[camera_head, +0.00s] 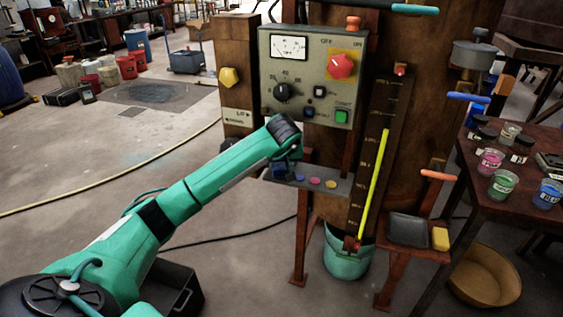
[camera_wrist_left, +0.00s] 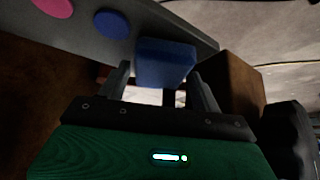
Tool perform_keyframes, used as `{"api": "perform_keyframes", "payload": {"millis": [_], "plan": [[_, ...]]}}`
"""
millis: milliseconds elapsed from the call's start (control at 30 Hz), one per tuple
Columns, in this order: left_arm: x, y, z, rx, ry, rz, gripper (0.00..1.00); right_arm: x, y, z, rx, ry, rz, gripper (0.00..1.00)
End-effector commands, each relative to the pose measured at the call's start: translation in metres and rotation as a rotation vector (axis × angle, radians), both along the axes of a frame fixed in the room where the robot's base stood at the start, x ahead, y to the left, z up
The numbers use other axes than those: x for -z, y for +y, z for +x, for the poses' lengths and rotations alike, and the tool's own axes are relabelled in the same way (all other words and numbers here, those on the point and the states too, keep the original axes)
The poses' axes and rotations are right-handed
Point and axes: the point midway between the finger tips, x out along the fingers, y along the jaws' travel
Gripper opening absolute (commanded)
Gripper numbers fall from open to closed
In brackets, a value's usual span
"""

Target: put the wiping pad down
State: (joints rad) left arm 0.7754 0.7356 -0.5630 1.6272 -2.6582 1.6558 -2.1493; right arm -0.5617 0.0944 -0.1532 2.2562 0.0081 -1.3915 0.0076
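The blue block, which I take to be the wiping pad, is between the fingertips of my left gripper in the left wrist view (camera_wrist_left: 165,62). Both fingers (camera_wrist_left: 162,84) seem to meet its sides, so the gripper looks shut on it. The pad is at the grey shelf (camera_wrist_left: 210,42); I cannot tell whether it rests on it. In the head view my left gripper (camera_head: 285,166) points down at the left end of the shelf (camera_head: 343,187), below the control panel, and mostly hides the pad. My right gripper is not in view.
Coloured discs (camera_head: 314,181) lie on the shelf right of the gripper. The control panel (camera_head: 308,75) stands close above. A teal bucket (camera_head: 347,262) is below. A yellow block (camera_head: 440,238) and dark tray (camera_head: 408,229) are on a lower right stand. Jars (camera_head: 503,185) stand on the right table.

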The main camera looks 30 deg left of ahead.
Motion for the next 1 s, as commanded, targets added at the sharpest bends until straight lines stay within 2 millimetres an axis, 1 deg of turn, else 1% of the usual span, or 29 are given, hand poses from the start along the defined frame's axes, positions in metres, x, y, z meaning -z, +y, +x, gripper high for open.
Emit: {"api": "perform_keyframes", "payload": {"millis": [367, 467, 567, 667, 700, 767, 1000], "plan": [[-0.002, 0.0, 0.0, -0.001, 0.0, 0.0, 0.75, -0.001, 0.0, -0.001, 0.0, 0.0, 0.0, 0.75], [-0.01, -0.002, -0.002, 0.001, -0.002, 0.0, 0.75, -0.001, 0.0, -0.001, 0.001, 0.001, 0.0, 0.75], [-0.025, -0.006, -0.009, 0.001, -0.005, 0.003, 0.75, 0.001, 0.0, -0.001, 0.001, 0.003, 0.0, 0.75], [-0.046, -0.014, -0.019, 0.001, -0.006, 0.002, 0.75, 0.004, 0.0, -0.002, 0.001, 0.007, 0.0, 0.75], [-0.049, -0.018, -0.025, 0.001, -0.003, 0.004, 0.75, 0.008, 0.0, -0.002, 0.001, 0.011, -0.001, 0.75], [-0.045, -0.027, -0.037, 0.003, 0.0, 0.003, 0.75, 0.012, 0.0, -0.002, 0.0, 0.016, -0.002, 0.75], [-0.045, -0.058, -0.08, 0.004, -0.002, 0.003, 0.75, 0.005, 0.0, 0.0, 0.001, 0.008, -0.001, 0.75]]}}
